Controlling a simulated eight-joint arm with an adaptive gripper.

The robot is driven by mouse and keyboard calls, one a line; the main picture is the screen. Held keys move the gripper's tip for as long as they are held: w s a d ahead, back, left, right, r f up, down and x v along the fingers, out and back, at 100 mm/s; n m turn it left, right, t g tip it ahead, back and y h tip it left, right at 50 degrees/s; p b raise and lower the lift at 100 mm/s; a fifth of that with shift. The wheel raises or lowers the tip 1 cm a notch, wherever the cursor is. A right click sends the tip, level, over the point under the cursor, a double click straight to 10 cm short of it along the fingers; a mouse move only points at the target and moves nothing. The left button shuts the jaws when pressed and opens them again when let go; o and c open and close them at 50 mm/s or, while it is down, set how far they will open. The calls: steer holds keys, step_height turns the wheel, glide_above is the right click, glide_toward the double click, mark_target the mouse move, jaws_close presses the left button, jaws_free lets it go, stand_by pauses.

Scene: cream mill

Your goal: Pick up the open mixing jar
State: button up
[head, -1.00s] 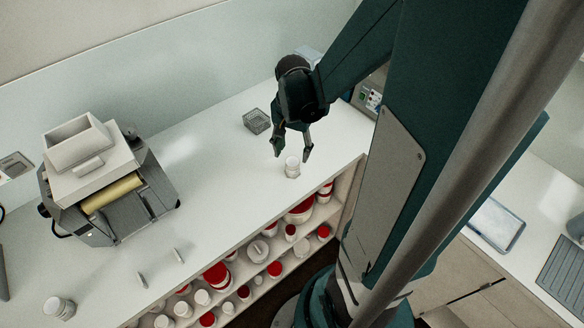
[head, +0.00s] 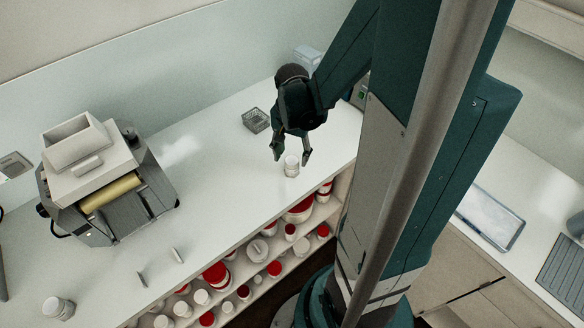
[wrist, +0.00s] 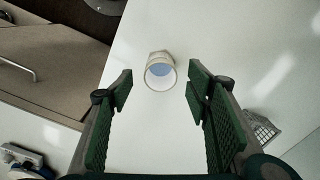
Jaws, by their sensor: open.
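The open mixing jar (head: 291,167) is a small whitish jar standing upright on the white counter near its front edge. In the wrist view the jar (wrist: 160,72) shows its open mouth and a pale blue inside, ahead of the fingertips. My gripper (head: 291,155) is open and empty, its two fingers pointing down towards the jar. In the wrist view my gripper (wrist: 158,88) has a green-padded finger on each side, with the jar roughly centred in the gap. I see no contact between fingers and jar.
A wire basket (head: 256,120) stands behind the jar to the left. A roller mill (head: 105,180) sits farther left. Another white jar (head: 58,308) is at the counter's lower left. Shelves with several red-and-white containers (head: 217,275) lie under the counter's front edge. Counter between is mostly clear.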

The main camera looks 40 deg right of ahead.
mark_target(292, 164)
steer(key=shift+w+f, duration=0.1)
steer(key=shift+f, duration=2.35)
steer(key=c, duration=0.8)
